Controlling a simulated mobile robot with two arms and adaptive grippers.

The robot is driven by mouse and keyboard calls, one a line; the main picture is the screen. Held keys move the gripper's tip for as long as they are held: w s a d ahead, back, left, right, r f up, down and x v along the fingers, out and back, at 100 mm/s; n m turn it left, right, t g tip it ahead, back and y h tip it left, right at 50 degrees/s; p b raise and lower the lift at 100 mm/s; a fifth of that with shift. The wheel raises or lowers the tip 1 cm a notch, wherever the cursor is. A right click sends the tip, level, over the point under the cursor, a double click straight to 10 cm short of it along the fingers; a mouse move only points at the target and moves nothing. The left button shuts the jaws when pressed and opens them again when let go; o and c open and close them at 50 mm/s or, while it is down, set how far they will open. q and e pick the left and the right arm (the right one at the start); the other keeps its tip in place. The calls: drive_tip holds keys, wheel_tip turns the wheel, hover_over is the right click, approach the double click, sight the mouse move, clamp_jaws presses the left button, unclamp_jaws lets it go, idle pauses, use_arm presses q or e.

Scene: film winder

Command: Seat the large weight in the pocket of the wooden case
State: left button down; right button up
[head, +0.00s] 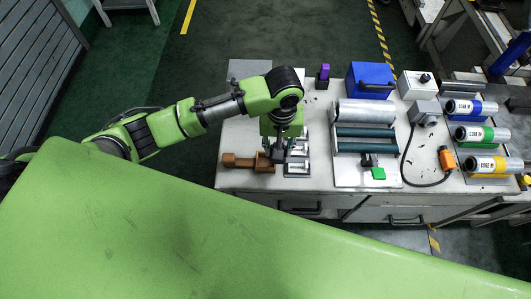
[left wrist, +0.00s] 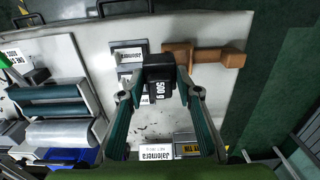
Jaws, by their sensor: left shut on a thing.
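My left gripper (head: 279,153) is shut on a black block-shaped weight marked 500 g (left wrist: 158,88), held between the fingertips in the left wrist view. The left gripper (left wrist: 160,80) has a green-lined finger on each side of it. In the head view the weight is hard to tell apart from the dark fingers. The brown wooden case (head: 240,161) lies near the table's front left edge; in the left wrist view the case (left wrist: 207,54) is just beyond and right of the weight. Its pocket is not clearly visible. My right gripper is not in view.
Metal balance-like pieces with labels (left wrist: 128,52) stand beside the wooden case. A roller unit (head: 365,133), a blue box (head: 370,80), a purple piece (head: 324,72) and several labelled cores (head: 487,134) are to the right. The table's left edge is close to the case.

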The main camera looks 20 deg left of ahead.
use_arm(q)
drive_tip(key=a+f, duration=0.1)
drive_tip(key=f, duration=0.1)
drive_tip(key=a+f, duration=0.1)
drive_tip(key=f, duration=0.2)
drive_tip(key=a+f, duration=0.2)
drive_tip(key=f, duration=0.1)
drive_tip(key=shift+f, duration=0.2)
drive_tip(key=shift+w+f, duration=0.15)
drive_tip(key=c, duration=1.5)
unclamp_jaws()
drive_tip(key=shift+f, duration=0.1)
drive_tip(key=shift+w, duration=0.3)
